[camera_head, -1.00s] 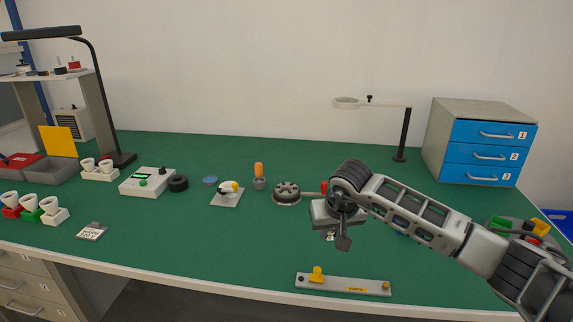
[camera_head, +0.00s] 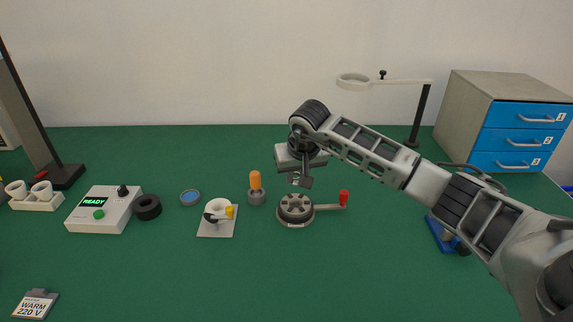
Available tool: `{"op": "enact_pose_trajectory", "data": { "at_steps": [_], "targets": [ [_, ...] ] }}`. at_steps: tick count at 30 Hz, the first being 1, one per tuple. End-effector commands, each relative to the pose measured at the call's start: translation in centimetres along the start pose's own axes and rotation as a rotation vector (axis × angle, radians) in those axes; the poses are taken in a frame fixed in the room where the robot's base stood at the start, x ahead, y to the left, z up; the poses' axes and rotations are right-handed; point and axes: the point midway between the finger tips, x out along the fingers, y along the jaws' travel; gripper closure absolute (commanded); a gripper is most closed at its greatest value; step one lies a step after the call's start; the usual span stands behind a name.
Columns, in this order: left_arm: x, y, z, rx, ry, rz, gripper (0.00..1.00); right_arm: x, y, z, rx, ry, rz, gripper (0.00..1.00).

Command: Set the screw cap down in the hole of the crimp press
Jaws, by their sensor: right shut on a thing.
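The crimp press (camera_head: 295,209) looks to be the round dark grey base with several holes in its top and a lever with a red knob (camera_head: 344,198) to its right. My right gripper (camera_head: 301,181) points down just above and behind the press, apart from it. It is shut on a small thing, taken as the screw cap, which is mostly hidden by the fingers. The press's top is visible below the fingers. My left gripper is not in view.
An orange-handled tool (camera_head: 256,187) stands close left of the press. Left of it are a white plate with a yellow-tipped piece (camera_head: 217,220), a blue-topped disc (camera_head: 190,198), a black ring (camera_head: 147,207) and a READY box (camera_head: 103,210).

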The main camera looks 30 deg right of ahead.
Motion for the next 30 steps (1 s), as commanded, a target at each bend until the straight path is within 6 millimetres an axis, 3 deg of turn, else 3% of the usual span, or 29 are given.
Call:
{"op": "enact_pose_trajectory", "data": {
  "at_steps": [21,30],
  "targets": [
    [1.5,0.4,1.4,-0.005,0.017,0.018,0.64,5.2,0.0,2.2,-0.001,0.000,0.001,0.99],
    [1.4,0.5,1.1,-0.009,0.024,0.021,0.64,5.4,0.0,2.2,0.000,0.001,-0.001,0.99]
  ]
}}
